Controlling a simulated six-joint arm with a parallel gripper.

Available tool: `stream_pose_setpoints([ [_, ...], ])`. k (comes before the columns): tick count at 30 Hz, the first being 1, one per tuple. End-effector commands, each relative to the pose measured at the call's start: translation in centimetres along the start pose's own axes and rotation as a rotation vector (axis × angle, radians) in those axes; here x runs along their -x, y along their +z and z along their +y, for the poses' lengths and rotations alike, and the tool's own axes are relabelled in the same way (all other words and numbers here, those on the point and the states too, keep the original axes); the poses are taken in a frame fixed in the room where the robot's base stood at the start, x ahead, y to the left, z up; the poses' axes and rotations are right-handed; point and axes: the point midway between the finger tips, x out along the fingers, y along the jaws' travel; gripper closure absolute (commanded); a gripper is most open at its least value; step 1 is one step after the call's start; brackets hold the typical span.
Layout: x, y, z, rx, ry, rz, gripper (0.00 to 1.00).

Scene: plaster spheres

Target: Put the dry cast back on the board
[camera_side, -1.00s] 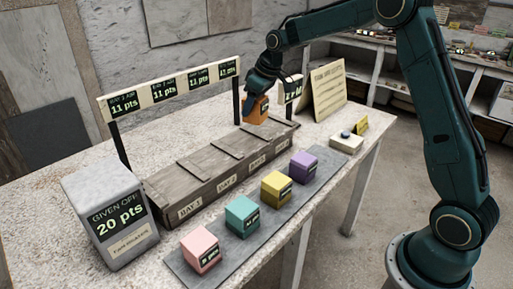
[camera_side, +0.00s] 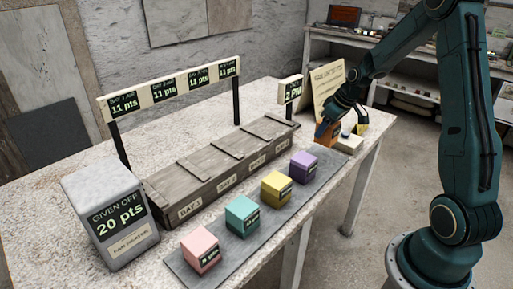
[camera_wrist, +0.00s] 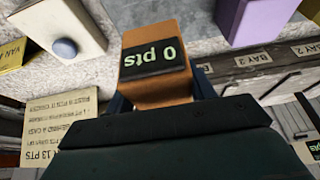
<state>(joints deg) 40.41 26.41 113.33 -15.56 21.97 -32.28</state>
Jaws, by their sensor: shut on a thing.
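My gripper (camera_side: 334,118) is shut on an orange cube (camera_side: 326,133), which hangs beneath it near the far right end of the grey board (camera_side: 223,243). I cannot tell whether the cube touches anything below. In the wrist view the orange cube (camera_wrist: 160,90) sits between my fingers, with a dark label reading "0 pts". A pink cube (camera_side: 201,249), a teal cube (camera_side: 241,214), a yellow cube (camera_side: 275,188) and a purple cube (camera_side: 303,165) stand in a row on the board. The purple cube also shows in the wrist view (camera_wrist: 252,18).
A white box (camera_side: 348,144) with a button is right of the orange cube. A grey "GIVEN OFF 20 pts" block (camera_side: 110,220) stands left. A "2 PM" sign (camera_side: 291,90) stands behind.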

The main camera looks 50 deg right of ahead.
Motion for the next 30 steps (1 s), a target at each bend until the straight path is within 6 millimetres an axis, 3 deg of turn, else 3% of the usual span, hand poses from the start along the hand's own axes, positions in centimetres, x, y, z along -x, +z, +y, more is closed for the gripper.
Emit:
stream_pose_setpoints([
  [14,-0.2,0.1,0.0,0.0,0.0,0.002,0.82],
  [30,-3.4,1.4,0.0,-0.001,-0.002,-0.001,0.82],
])
